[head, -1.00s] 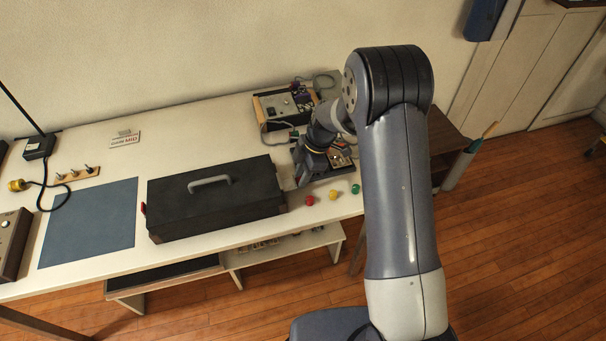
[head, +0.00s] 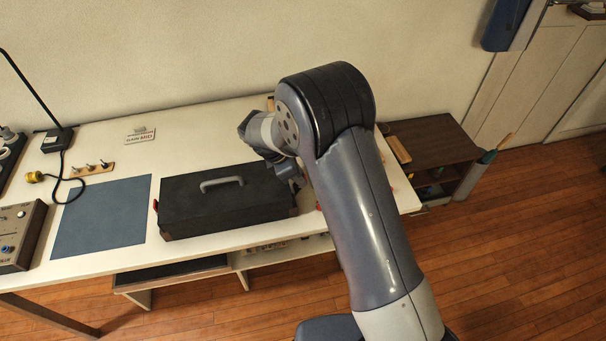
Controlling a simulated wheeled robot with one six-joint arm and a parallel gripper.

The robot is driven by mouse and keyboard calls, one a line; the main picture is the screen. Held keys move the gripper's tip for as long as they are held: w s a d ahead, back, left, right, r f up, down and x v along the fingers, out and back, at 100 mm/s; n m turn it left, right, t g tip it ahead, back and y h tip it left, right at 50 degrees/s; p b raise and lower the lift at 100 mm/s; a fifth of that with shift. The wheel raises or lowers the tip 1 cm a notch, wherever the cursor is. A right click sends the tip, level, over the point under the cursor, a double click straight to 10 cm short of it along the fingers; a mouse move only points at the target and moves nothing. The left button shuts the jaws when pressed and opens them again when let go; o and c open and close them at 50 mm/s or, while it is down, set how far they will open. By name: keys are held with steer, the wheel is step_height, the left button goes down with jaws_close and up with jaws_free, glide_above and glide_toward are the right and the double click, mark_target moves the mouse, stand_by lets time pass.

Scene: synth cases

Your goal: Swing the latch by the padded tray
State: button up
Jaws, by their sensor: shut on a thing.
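A closed black case (head: 230,206) with a grey handle (head: 221,183) on its lid lies on the white bench. A red latch (head: 155,204) shows at its left end. My gripper (head: 294,183) is at the case's right end, pointing down, largely covered by my arm. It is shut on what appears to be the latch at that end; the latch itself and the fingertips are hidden. The padded tray cannot be made out; my arm covers the bench right of the case.
A blue mat (head: 102,218) lies left of the case, with a control box (head: 20,236) and a lamp (head: 57,138) beyond. A small sign (head: 140,136) stands behind. A dark side cabinet (head: 432,147) stands to the right. A bit of red (head: 318,206) shows beside my arm.

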steer(key=shift+s+a+h, duration=0.1)
steer(key=shift+a+h, duration=0.25)
steer(key=shift+h, duration=0.15)
steer(key=o, duration=1)
steer(key=v, duration=1.1)
steer(key=shift+s+b, duration=0.15)
steer(key=shift+b, duration=0.2)
